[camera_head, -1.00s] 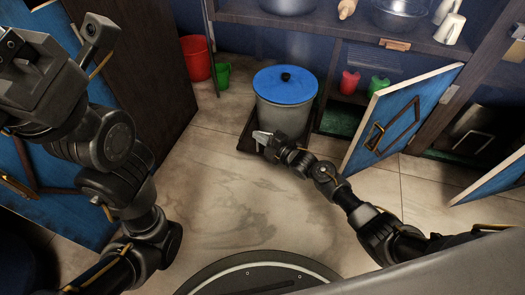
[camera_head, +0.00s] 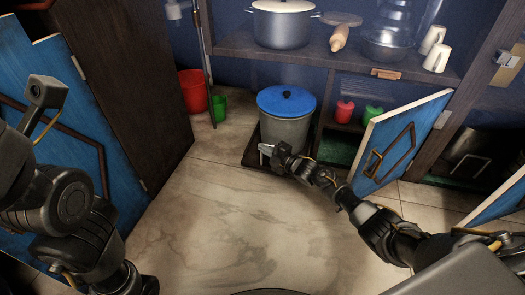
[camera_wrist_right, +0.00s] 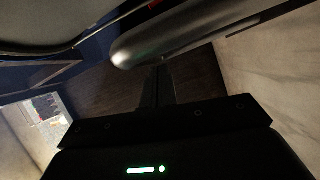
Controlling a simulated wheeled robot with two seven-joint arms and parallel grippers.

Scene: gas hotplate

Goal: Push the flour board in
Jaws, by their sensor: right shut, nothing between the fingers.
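The flour board (camera_head: 252,150) is a dark flat board low at the cabinet front. A grey bin (camera_head: 287,132) with a blue lid (camera_head: 287,101) stands upright on it. The board sticks out in front of the cabinet opening. My right gripper (camera_head: 266,149) is shut and empty at the board's front, close before the bin. I cannot tell whether it touches the board. In the right wrist view, the dark board surface (camera_wrist_right: 105,88) lies beyond the fingers. My left arm shows at the left, but its gripper is out of view.
An open blue cabinet door (camera_head: 400,140) stands right of the bin, near my right forearm. Red and green buckets (camera_head: 193,92) stand on the floor to the left. A pot (camera_head: 282,25) and a rolling pin (camera_head: 340,37) are on the counter. The tiled floor ahead is clear.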

